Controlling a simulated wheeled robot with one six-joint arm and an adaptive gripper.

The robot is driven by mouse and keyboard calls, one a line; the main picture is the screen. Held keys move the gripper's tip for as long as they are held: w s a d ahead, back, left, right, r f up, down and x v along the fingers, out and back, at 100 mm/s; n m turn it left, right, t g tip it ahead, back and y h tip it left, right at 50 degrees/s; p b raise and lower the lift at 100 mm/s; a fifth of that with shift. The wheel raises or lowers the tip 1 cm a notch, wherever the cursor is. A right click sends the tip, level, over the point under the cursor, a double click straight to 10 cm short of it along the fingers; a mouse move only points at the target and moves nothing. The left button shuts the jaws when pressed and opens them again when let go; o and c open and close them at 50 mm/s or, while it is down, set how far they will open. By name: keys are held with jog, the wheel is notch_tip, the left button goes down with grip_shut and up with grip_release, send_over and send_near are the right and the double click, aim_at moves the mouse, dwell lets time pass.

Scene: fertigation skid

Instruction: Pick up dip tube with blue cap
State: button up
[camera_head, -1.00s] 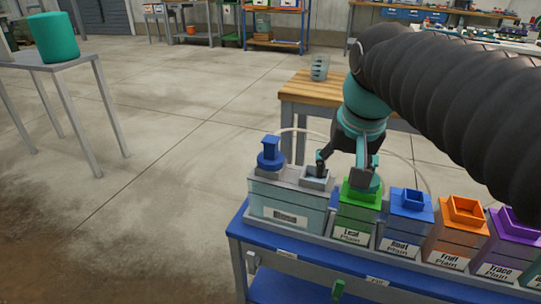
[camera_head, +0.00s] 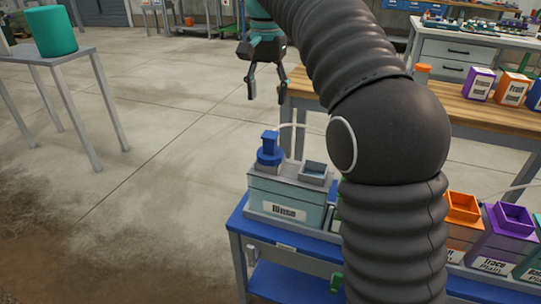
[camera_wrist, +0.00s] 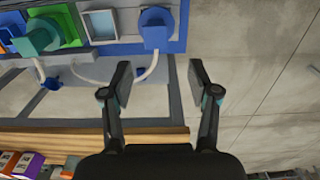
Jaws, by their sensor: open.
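The dip tube's blue cap (camera_head: 270,152) stands upright on the left end of the pale rinse container (camera_head: 288,205). A white hose runs from it behind the container. In the wrist view the blue cap (camera_wrist: 156,32) is near the top middle, beyond my fingertips, with the white hose curving below it. The tube under the cap is hidden inside the container. My gripper (camera_head: 266,86) is open and empty, beyond and above the container, fingers pointing down. In the wrist view my gripper (camera_wrist: 160,84) shows a clear gap between its fingers.
The containers stand on a blue bench (camera_head: 262,228). Orange (camera_head: 463,208) and purple (camera_head: 508,220) containers are at right; my arm hides those between. In the wrist view a teal cap (camera_wrist: 38,36) stands left. A wooden table (camera_head: 475,112) lies behind.

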aim_at(270, 134)
notch_tip(270, 134, down, 8)
jog(key=shift+d+r+b, duration=0.1)
jog(key=shift+r+b, duration=0.15)
jog(key=shift+b, duration=0.55)
jog(key=shift+d+f+b, duration=0.15)
jog(key=shift+f+b, duration=0.1)
jog(key=shift+f, duration=1.1)
jog(key=shift+d+f+b, duration=0.1)
jog(key=shift+f+b, duration=0.1)
jog(key=shift+f, duration=1.15)
jog(key=shift+s, duration=0.1)
grip_shut()
jog(key=shift+r, duration=0.2)
